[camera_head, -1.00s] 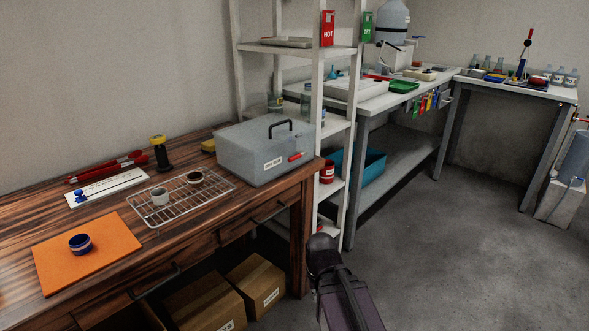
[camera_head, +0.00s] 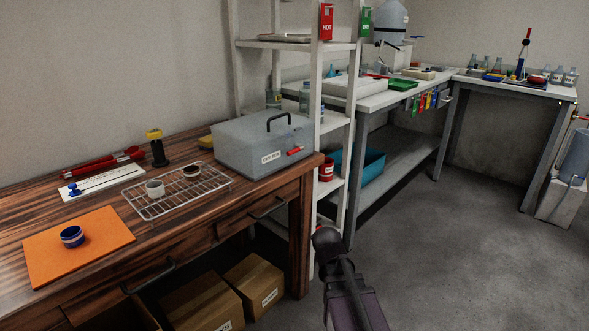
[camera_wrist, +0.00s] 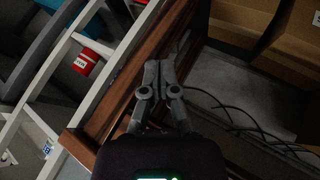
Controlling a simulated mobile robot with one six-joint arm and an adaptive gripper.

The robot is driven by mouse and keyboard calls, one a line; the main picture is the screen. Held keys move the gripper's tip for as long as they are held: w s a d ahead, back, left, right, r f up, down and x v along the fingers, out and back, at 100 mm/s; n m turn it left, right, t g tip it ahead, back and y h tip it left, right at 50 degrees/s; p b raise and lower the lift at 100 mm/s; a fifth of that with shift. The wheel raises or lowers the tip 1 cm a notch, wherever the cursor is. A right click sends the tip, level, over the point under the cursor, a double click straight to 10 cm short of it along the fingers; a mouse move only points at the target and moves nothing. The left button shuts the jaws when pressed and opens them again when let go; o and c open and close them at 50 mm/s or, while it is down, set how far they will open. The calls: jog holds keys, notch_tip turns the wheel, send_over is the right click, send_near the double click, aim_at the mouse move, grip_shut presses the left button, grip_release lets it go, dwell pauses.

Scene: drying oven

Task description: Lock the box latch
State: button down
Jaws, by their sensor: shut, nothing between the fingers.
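The grey box (camera_head: 235,148) stands closed on the right end of the wooden desk, with a dark handle on its lid. Its red latch (camera_head: 294,151) is on the front face, to the right of a white label. My arm shows at the bottom of the head view, low and in front of the desk's right end; my gripper is not clearly seen there. In the wrist view my gripper (camera_wrist: 157,66) is shut and empty, its fingertips together near the desk's wooden edge (camera_wrist: 124,88). The box and latch are not in the wrist view.
A wire rack (camera_head: 178,190) with two small cups and an orange mat (camera_head: 100,255) lie on the desk (camera_head: 190,240). White shelving (camera_head: 333,185) stands just right of the desk. Cardboard boxes (camera_head: 250,280) sit under the desk.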

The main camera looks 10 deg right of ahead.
jog(key=w+d+r+n+t+b, duration=0.2)
jog(key=w+r+n+t, duration=0.15)
jog(key=w, duration=0.25)
jog(key=n+t+y+b, duration=0.9)
jog(key=n+y, duration=0.9)
jog(key=n, duration=1.5)
send_near(296, 150)
notch_tip(296, 150, down, 4)
jog(key=s+p, duration=0.1)
jog(key=shift+a+m+t, duration=0.25)
jog(key=shift+a+t, duration=0.1)
jog(key=shift+t, duration=0.1)
jog(key=shift+r, duration=0.1)
jog(key=shift+p+x, duration=3.7)
jog(key=shift+x, duration=1.25)
